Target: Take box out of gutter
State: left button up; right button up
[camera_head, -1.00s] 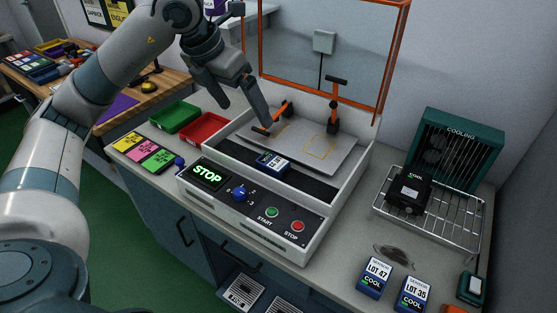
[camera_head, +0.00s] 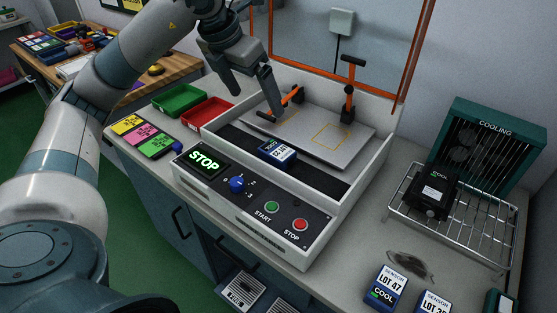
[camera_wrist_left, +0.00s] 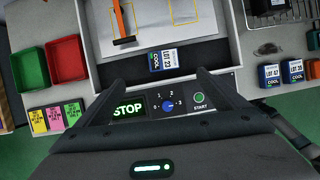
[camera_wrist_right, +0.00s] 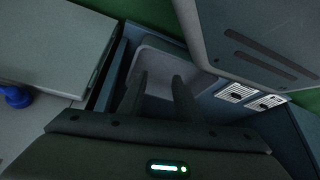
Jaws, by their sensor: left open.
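A small blue box (camera_head: 277,152) with a white label lies in the dark gutter (camera_head: 321,180) at the front of the white machine. It also shows in the left wrist view (camera_wrist_left: 164,60), lying flat. My left gripper (camera_head: 257,98) is open and empty. It is above the machine, behind and left of the box in the head view. In the left wrist view, my left gripper's fingers (camera_wrist_left: 160,79) stand apart, with the box past their tips. My right gripper (camera_wrist_right: 160,78) shows only in its wrist view, its fingers apart with nothing between them, pointing toward a low cabinet area.
A grey plate (camera_head: 318,128) with orange-handled clamps lies behind the gutter. The front panel (camera_head: 252,197) shows STOP. Red (camera_head: 207,112) and green (camera_head: 178,99) trays stand left. A wire rack (camera_head: 460,230) with a black box and sensor boxes (camera_head: 386,288) is at right.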

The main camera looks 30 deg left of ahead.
pick_arm(q)
jog(key=shift+f+b, duration=0.3)
jog(key=shift+f, duration=0.35)
pick_arm(e)
jog(key=w, duration=0.1)
jog(key=w+a+r, duration=0.1)
jog(key=shift+w+t, duration=0.35)
jog(key=shift+t, duration=0.05)
pick_arm(q)
jog(key=p, duration=0.2)
send_over(270, 152)
jog(key=f, duration=1)
jog(key=shift+s, duration=0.3)
jog(key=shift+w+f, duration=0.25)
jog(key=shift+f, duration=0.4)
pick_arm(e)
jog(key=shift+w+a+r+t+y, duration=0.1)
jog(key=shift+a+r+t+y, duration=0.2)
jog(key=shift+a+r+t, duration=0.4)
jog(key=shift+r, duration=0.1)
